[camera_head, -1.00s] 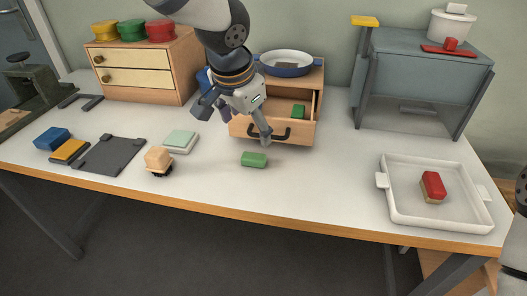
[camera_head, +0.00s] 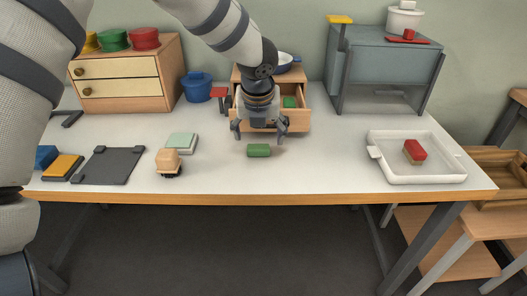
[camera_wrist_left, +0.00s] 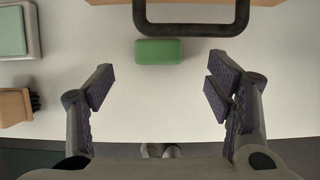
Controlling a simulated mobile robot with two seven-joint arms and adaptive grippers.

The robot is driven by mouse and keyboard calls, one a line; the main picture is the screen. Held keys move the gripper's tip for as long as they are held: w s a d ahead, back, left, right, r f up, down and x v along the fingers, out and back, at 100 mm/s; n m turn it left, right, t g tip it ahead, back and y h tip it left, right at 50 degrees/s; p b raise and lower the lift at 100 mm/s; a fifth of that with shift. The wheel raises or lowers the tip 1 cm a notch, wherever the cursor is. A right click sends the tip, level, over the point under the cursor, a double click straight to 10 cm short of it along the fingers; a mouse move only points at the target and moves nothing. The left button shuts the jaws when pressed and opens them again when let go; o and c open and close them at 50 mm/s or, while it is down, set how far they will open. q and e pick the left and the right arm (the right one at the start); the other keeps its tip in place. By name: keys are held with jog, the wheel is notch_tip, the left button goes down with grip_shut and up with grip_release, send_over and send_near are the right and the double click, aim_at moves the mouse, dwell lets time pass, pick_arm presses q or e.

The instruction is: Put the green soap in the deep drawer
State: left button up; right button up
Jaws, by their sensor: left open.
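The green soap (camera_head: 259,150) lies on the white tabletop in front of the open wooden drawer (camera_head: 297,121). A second small green block (camera_head: 289,102) sits inside that drawer. My left gripper (camera_head: 258,137) points down with its fingers spread, close to the soap, and holds nothing. In the left wrist view, the soap (camera_wrist_left: 159,51) lies just beyond the gap between the open fingertips (camera_wrist_left: 160,84), close to the drawer's dark handle (camera_wrist_left: 190,29). My left wrist hides part of the drawer in the head view. My right gripper is not in view.
A beige block brush (camera_head: 169,162) and a pale green block on a grey base (camera_head: 182,142) stand left of the soap. A white tray (camera_head: 412,178) with a red-topped block is at the right. A blue pot (camera_head: 197,87) stands behind.

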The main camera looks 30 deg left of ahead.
aim_at(258, 147)
pick_arm(q)
jog(key=x, duration=0.6)
jog(key=shift+a+b, duration=0.15)
jog(key=shift+b, duration=0.2)
jog(key=shift+r, duration=0.1)
jog(key=c, duration=1.4)
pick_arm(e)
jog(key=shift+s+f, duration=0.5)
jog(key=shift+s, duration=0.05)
pick_arm(q)
jog(key=shift+o, duration=0.2)
